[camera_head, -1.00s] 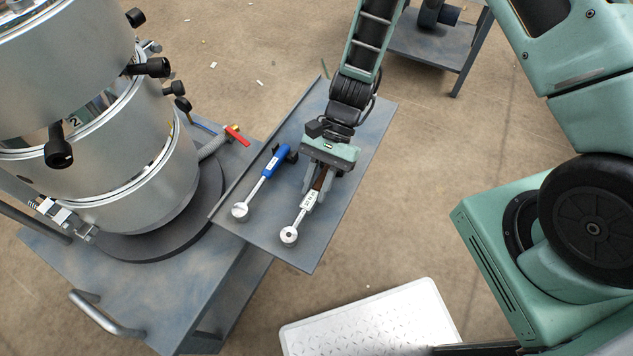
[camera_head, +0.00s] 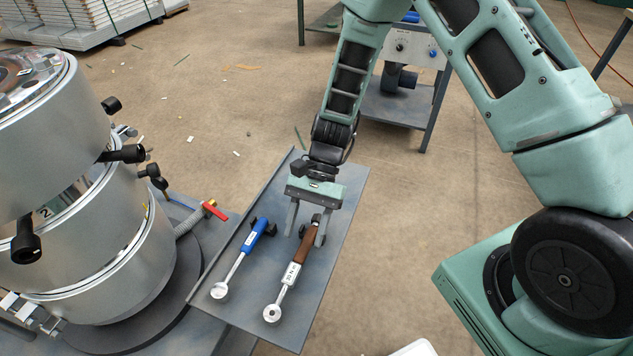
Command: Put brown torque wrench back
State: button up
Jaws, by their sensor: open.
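The brown torque wrench (camera_head: 306,246) lies on the grey-blue tray shelf (camera_head: 335,255), with its ring head toward the front edge and its brown handle toward the back. My gripper (camera_head: 305,240) is open above the handle end, its two fingers on either side of it and apart from it as far as I can see. The blue torque wrench (camera_head: 257,234) lies to the left on the same shelf, roughly parallel to the brown one.
A large metal extruder cylinder (camera_head: 110,240) with black knobs stands to the left of the shelf. A red-handled valve (camera_head: 215,210) is between them. A cart (camera_head: 400,105) stands at the back. The shelf's right side is clear.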

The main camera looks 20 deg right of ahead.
jog(key=v, duration=1.1)
jog(key=s+a+r+n+t+h+p, duration=0.3)
jog(key=s+r+n, duration=0.5)
jog(key=s+r, duration=0.1)
jog(key=s+a+r+n+t+h+p, duration=0.3)
jog(key=s+r+n, duration=0.5)
jog(key=s+r, duration=0.2)
jog(key=shift+s+r+n+t, duration=0.2)
jog(key=shift+s+n+t, duration=0.1)
